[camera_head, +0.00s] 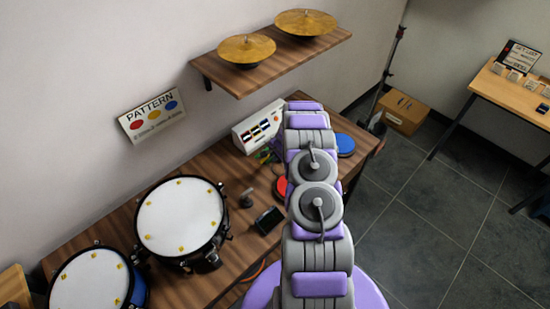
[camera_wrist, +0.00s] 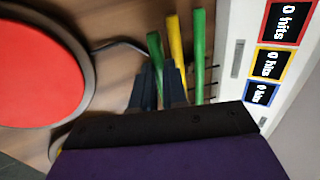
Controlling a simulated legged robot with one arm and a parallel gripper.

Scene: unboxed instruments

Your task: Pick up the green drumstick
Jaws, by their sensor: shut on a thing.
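In the wrist view a green drumstick (camera_wrist: 155,48) runs down between the two dark fingers of my gripper (camera_wrist: 162,72), which is shut on it. A yellow drumstick (camera_wrist: 177,38) stands just right of it, close to the right finger. A second green stick (camera_wrist: 199,50) is further right, outside the fingers. The lower ends of the sticks are hidden behind the fingers and the gripper body. In the head view my arm hides the gripper, and only small green and yellow bits (camera_head: 265,155) show beside it.
A white box with hit counters (camera_wrist: 236,58) stands close on the right; it also shows in the head view (camera_head: 252,132). A red pad (camera_wrist: 40,70) lies at left. The wooden desk (camera_head: 130,215) also holds white drums (camera_head: 180,215) and a blue pad (camera_head: 345,145). A cymbal shelf (camera_head: 275,62) hangs above.

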